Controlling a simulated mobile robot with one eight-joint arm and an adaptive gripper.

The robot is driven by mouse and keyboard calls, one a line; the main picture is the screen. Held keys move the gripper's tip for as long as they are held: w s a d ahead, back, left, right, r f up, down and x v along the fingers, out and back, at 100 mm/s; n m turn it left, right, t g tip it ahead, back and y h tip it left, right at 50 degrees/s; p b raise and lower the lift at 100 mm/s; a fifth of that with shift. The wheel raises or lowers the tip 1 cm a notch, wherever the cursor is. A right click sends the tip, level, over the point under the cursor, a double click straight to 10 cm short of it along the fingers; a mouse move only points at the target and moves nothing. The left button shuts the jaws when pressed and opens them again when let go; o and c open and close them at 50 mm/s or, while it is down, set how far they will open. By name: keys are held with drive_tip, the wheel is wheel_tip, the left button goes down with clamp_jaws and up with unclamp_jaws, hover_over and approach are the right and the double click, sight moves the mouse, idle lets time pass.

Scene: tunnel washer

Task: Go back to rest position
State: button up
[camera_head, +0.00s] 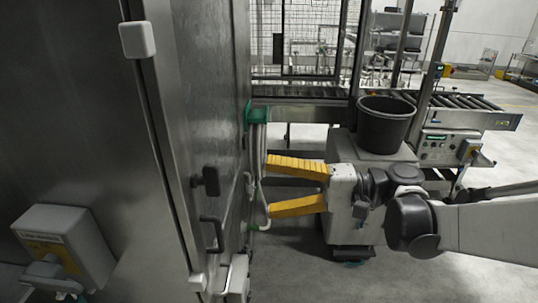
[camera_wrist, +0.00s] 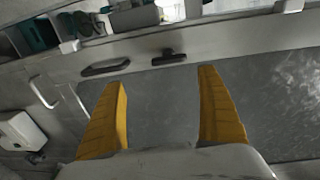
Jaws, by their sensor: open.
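My gripper (camera_head: 270,187) has two yellow ridged fingers, spread apart, with nothing between them. In the head view it points left toward the side of the large steel washer (camera_head: 185,110), at about the height of the black handles. In the wrist view the fingers of my gripper (camera_wrist: 164,82) reach up from the bottom edge, with the washer's grey panel (camera_wrist: 165,105) between and beyond them. I cannot tell how wide the gap to the panel is. My arm stretches in from the right in the head view.
A black bucket (camera_head: 384,124) stands on a grey surface behind my gripper. A roller conveyor (camera_head: 460,103) runs across the back. The washer has a black handle (camera_head: 212,232), also seen with a dark latch in the wrist view (camera_wrist: 106,67). Open floor (camera_head: 450,275) lies at the lower right.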

drive_tip(key=s+d+f+m+t+h+b, duration=0.1)
drive_tip(key=s+d+f+h+b, duration=0.15)
drive_tip(key=f+h, duration=0.4)
drive_tip(key=s+d+f+t+h+b, duration=0.1)
drive_tip(key=s+d+f+h+b, duration=0.2)
drive_tip(key=f, duration=0.6)
drive_tip(key=s+d+f+n+t+h+b, duration=0.1)
drive_tip(key=s+d+f+h, duration=0.1)
drive_tip(key=d, duration=0.4)
drive_tip(key=s+d+f+n+t+h+b, duration=0.1)
drive_tip(key=s+d+f+t+h+b, duration=0.1)
drive_tip(key=s+d+f+h, duration=0.1)
drive_tip(key=d+f+h, duration=0.1)
drive_tip(key=d+h, duration=0.1)
drive_tip(key=d, duration=0.1)
drive_tip(key=shift+h, duration=0.35)
drive_tip(key=shift+f, duration=0.1)
